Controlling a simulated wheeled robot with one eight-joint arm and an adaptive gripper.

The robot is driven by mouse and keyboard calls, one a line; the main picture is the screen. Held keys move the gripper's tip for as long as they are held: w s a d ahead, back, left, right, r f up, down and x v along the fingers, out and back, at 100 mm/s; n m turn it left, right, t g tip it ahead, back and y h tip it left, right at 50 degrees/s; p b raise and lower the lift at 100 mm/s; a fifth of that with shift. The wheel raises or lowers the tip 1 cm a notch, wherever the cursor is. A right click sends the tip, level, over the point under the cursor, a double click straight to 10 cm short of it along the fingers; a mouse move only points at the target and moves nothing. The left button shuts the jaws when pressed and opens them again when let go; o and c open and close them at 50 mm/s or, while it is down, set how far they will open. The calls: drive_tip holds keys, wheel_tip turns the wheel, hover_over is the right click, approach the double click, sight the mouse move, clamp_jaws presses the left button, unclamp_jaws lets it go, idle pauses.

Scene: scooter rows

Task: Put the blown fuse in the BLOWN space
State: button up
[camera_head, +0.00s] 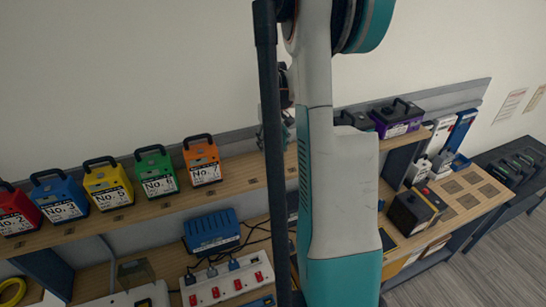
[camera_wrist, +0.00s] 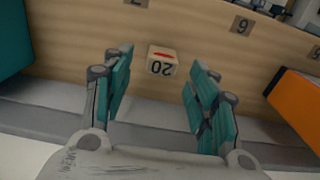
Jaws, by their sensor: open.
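A small pale block marked "20" with a red stripe (camera_wrist: 162,62) sits on the wooden shelf in the wrist view. It looks like the fuse, but I cannot read whether it is blown. My gripper (camera_wrist: 160,66) is open, with its teal fingers on either side of the block and a gap on both sides. In the head view my arm hides most of the gripper and the block. Several dark square pads (camera_head: 463,188) lie on the right-hand counter in the head view. Their markings are too small to read, so I cannot pick out the BLOWN space.
An orange battery (camera_head: 202,161) stands left of my arm in a row of coloured batteries; an orange case (camera_wrist: 298,100) flanks my gripper. A teal case (camera_wrist: 12,45) is on the other side. A black-and-yellow box (camera_head: 414,210) stands beside the pads. A white power strip (camera_head: 227,280) lies below.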

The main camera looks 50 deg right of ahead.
sight(273, 151)
wheel_tip(273, 151, down, 4)
drive_tip(key=shift+w+f+p, duration=0.1)
drive_tip(key=shift+f+p, duration=0.1)
drive_tip(key=shift+p, duration=0.1)
drive_tip(key=c, duration=1.2)
drive_tip(key=shift+c, duration=0.2)
